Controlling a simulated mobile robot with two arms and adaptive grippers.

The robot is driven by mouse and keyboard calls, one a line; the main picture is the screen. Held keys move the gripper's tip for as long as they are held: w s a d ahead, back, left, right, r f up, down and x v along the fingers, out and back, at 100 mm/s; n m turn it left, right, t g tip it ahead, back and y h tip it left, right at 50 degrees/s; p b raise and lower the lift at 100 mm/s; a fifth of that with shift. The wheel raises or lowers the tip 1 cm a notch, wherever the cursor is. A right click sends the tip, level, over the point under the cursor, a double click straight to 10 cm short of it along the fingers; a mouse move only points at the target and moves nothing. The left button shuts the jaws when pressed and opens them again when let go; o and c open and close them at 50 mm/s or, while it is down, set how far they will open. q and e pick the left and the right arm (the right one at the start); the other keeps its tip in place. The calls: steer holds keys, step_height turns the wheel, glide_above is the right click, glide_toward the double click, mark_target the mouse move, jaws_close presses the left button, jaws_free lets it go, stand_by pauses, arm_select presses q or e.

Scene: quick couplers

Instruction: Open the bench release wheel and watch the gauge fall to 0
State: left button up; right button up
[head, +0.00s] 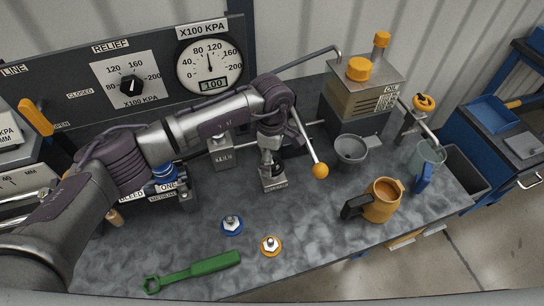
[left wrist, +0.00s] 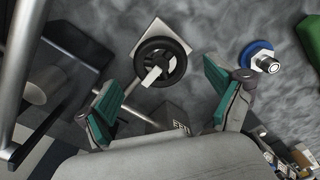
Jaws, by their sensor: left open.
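The gauge (head: 209,65) on the back panel, marked X100 KPA, has its needle pointing straight up, with 100 on its readout. A small black wheel (left wrist: 174,51) with a pale bar across it sits on a pale square plate (left wrist: 166,31) in the left wrist view; I take it for the release wheel. In the head view my arm mostly hides it, above a small grey base (head: 273,183). My left gripper (left wrist: 158,82) is open, its teal fingers apart on either side of the wheel's near side, with nothing between them. My right gripper is not in view.
A lever with an orange ball (head: 320,170) stands right of my left gripper, beside a grey funnel cup (head: 350,149) and an oil tank (head: 362,97). Blue (head: 232,225) and orange (head: 270,246) couplers, a green wrench (head: 200,269) and an orange jug (head: 382,203) are on the bench.

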arm_select(q)
steer(key=shift+s+f, duration=0.1)
steer(key=shift+f, duration=0.95)
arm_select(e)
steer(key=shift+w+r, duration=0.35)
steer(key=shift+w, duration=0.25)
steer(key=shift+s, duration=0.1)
